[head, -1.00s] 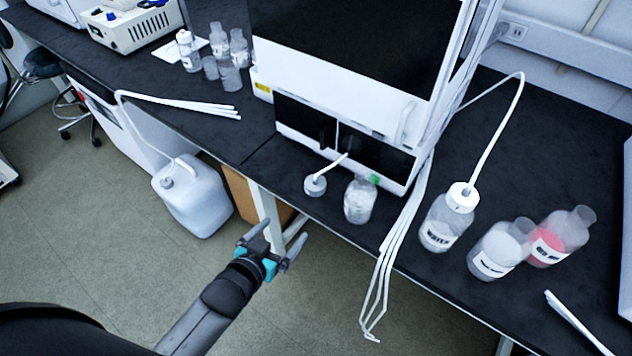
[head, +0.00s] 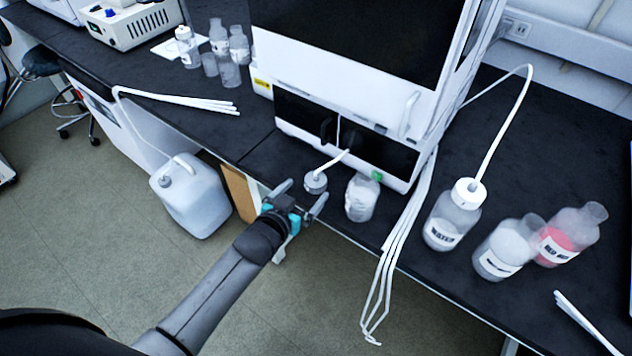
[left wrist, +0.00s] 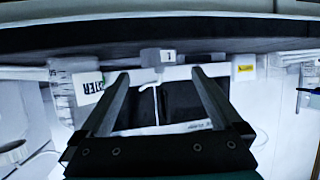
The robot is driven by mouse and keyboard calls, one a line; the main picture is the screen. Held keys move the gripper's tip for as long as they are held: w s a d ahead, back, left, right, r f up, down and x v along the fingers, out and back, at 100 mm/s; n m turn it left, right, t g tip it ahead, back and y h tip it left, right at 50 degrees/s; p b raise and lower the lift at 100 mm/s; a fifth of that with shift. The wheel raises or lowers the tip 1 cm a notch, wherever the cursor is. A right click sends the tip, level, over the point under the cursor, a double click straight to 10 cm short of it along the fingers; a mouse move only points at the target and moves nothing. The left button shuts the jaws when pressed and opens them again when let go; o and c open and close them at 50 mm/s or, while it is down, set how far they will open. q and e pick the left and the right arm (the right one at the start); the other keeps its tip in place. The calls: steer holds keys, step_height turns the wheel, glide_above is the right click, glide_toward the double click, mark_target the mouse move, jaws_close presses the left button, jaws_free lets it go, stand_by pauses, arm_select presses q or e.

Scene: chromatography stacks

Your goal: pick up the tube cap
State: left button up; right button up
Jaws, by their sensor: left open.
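The tube cap (head: 315,184) is a small grey-white cap with a white tube rising from it. It sits on the black bench near its front edge, in front of the white instrument. My left gripper (head: 304,192) is open and empty at the bench edge, just in front of the cap. In the left wrist view, which looks upside down, the cap (left wrist: 158,57) appears between and beyond the open fingertips (left wrist: 160,74), apart from them. My right gripper is not in view.
A clear bottle (head: 361,198) stands close to the right of the cap, and the instrument (head: 350,70) rises behind. White tubes (head: 388,265) hang over the bench edge to the right. A white jug (head: 190,197) stands on the floor at left.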

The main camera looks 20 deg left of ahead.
mark_target(314, 182)
arm_select(q)
steer(key=shift+b+x, duration=1)
steer(key=shift+x, duration=1.65)
steer(key=shift+d, duration=0.1)
steer(key=shift+r, duration=0.1)
steer(key=c, duration=1.4)
